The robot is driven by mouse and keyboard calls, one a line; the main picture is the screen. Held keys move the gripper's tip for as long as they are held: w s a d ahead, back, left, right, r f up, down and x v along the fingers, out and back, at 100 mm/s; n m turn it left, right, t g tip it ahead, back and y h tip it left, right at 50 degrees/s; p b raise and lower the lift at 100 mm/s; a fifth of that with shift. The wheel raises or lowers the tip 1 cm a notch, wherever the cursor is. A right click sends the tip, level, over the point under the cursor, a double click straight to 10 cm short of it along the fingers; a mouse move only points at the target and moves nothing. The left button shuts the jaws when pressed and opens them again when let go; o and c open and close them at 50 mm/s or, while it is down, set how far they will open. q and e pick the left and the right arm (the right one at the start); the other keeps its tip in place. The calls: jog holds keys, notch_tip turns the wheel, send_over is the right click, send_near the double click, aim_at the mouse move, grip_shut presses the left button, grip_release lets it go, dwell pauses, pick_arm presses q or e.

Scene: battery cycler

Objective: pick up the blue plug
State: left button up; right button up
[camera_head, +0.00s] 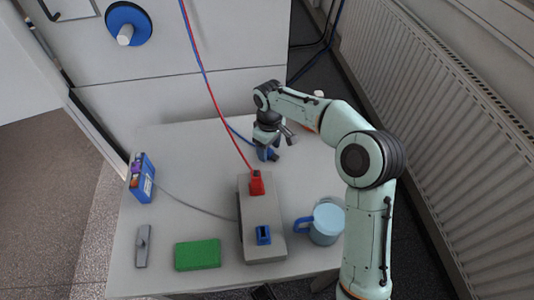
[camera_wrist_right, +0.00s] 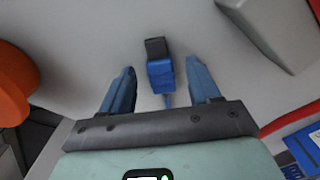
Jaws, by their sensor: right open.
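The blue plug (camera_wrist_right: 160,74) lies on the table with its dark grey end pointing away from my right gripper. In the wrist view it sits between the two blue fingers of my right gripper (camera_wrist_right: 161,70), with a visible gap on both sides. The fingers are open and hold nothing. In the head view my right gripper (camera_head: 267,154) points down at the back of the table; the plug is largely hidden there by the gripper. A blue cable (camera_head: 237,132) runs to that spot. My left gripper is not in view.
A grey block (camera_head: 247,210) carries a red plug (camera_head: 256,184) and a blue socket (camera_head: 263,235). On the table (camera_head: 185,150) are a blue mug (camera_head: 326,222), a green box (camera_head: 198,254), a blue box (camera_head: 142,178) and a grey tool (camera_head: 142,246). A radiator (camera_head: 430,100) stands right.

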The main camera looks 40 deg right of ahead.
jog(key=shift+f, duration=0.6)
grip_shut()
jog(key=shift+r, duration=0.1)
